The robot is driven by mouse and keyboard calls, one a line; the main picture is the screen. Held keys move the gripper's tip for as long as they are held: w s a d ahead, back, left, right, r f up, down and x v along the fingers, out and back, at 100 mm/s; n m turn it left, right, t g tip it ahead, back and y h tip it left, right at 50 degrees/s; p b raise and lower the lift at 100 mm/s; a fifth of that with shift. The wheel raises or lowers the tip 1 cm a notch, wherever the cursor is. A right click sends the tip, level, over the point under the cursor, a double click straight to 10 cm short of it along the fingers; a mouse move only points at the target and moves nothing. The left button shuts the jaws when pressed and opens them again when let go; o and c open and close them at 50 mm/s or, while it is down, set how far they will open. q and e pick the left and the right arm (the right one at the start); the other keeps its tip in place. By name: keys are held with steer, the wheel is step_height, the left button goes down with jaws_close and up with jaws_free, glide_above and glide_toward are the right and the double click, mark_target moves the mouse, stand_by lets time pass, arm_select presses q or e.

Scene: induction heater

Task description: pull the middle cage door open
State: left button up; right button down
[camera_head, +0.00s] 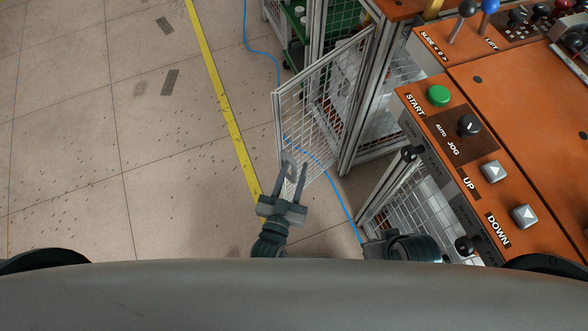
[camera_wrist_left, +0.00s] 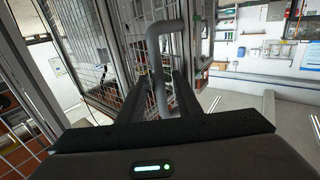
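The middle cage door (camera_head: 312,105), a white wire mesh panel in a pale metal frame, stands swung out at an angle from its post in the head view. Its grey bent handle (camera_wrist_left: 158,65) shows in the wrist view and partly in the head view. My left gripper (camera_head: 296,167) is at the door's lower free end. Its two fingers are apart, and the handle passes between them with visible gaps, so I see no firm grip. The fingers (camera_wrist_left: 160,92) also show in the wrist view. My right gripper cannot be made out.
An orange control panel (camera_head: 412,92) with buttons and levers fills the right side. Another mesh panel (camera_head: 425,207) stands below it. A blue cable (camera_head: 345,212) runs along the floor under the door. The tiled floor left of the yellow line (camera_head: 222,90) is clear.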

arm_select(q)
steer(key=shift+s, duration=0.1)
steer(key=shift+s+a, duration=0.15)
steer(key=shift+s, duration=0.25)
steer(key=v, duration=1.6)
steer(key=shift+s, duration=0.15)
steer(key=shift+a, duration=0.1)
steer(key=shift+f, duration=0.15)
